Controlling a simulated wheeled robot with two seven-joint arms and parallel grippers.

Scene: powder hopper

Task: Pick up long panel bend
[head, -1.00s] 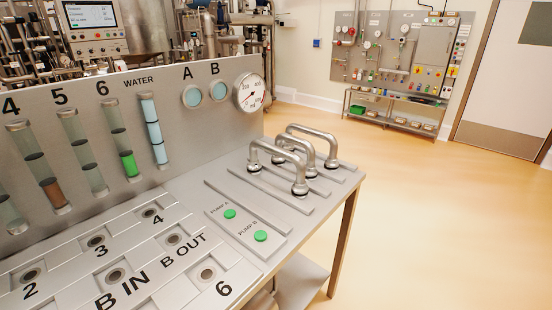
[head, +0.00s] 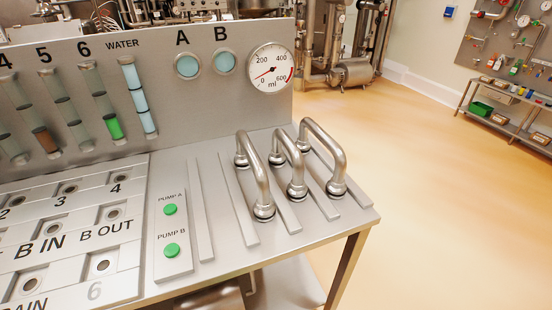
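Three U-shaped steel panel bends stand on the right end of the metal bench, their feet on narrow rails. The left bend (head: 257,170) and the right bend (head: 326,148) look longer than the middle bend (head: 294,166). I cannot tell for sure which of the two outer ones is the long panel bend. All three stand upright, side by side, and nothing grips them. Neither of my grippers is in view.
Left of the bends is a pump panel (head: 172,232) with two green buttons, then a plate of numbered ports (head: 60,220). Behind rises a panel (head: 150,50) with tubes and a gauge (head: 270,68). Open floor (head: 450,200) lies right of the bench.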

